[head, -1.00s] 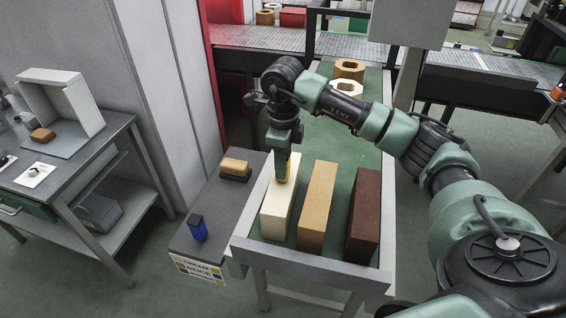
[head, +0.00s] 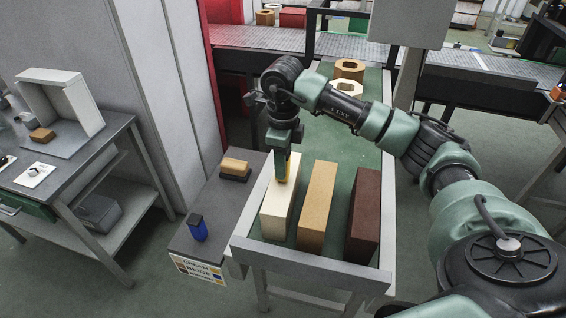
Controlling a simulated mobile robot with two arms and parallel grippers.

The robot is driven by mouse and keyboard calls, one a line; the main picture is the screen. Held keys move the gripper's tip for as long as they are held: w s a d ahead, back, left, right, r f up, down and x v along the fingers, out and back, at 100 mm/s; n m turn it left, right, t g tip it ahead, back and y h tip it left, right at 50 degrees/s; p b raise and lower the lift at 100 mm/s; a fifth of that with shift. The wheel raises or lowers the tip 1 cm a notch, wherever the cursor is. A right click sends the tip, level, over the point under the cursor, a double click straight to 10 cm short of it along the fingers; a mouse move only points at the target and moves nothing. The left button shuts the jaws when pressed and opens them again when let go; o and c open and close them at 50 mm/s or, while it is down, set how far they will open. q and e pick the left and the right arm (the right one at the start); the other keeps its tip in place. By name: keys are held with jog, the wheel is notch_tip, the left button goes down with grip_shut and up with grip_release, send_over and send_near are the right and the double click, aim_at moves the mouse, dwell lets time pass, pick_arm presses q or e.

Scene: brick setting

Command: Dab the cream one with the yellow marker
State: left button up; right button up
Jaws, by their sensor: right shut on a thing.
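The cream brick (head: 279,212) stands at the left of a row of three on the green-surfaced conveyor tray (head: 330,279). My right gripper (head: 282,171) is above the far part of the cream brick's top, pointing down. It is shut on the yellow marker (head: 283,180), of which only a small yellow part shows at the fingertips. The marker's lower end is at the brick's top face; I cannot tell whether it touches. My left gripper is not in view.
Beside the cream brick stand a beige brick (head: 317,205) and a dark brown brick (head: 363,215). A grey side shelf (head: 208,215) holds a blue marker (head: 197,227), a tan-topped block (head: 235,167) and a colour label (head: 198,269). Hollow bricks (head: 348,69) lie farther back.

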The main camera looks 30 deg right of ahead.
jog(key=shift+r+p, duration=2.25)
jog(key=shift+r, duration=1.25)
